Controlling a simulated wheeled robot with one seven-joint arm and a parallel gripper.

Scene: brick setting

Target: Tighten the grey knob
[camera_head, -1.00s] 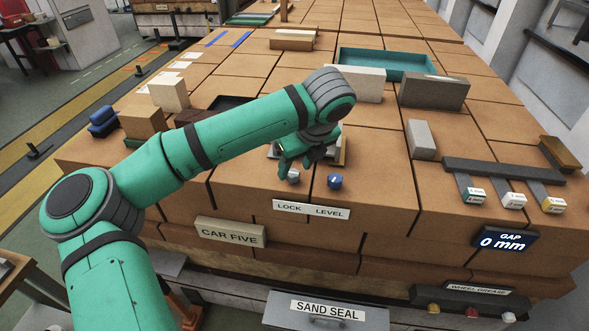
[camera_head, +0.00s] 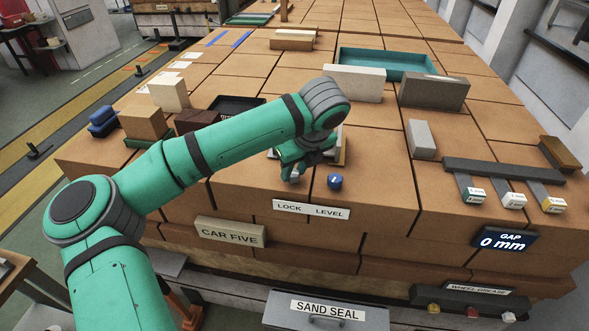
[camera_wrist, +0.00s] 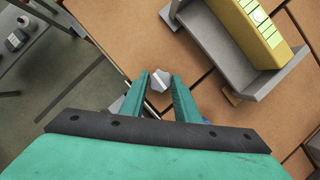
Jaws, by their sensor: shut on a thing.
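The grey knob (camera_wrist: 160,80) shows between the two green fingertips in the wrist view. My gripper (camera_wrist: 162,88) is shut on it. In the head view my gripper (camera_head: 292,172) is over the front edge of the brick-topped car, above the LOCK label (camera_head: 291,207), and it hides most of the knob. A blue knob (camera_head: 335,182) stands just to the right, above the word LEVEL, apart from my gripper.
Behind the gripper is a grey bracket with a yellow block (camera_wrist: 262,30). To the right are a dark bar (camera_head: 505,171) with several tagged levers and a GAP display (camera_head: 503,241) reading 0 mm. A teal tray (camera_head: 385,62) lies farther back.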

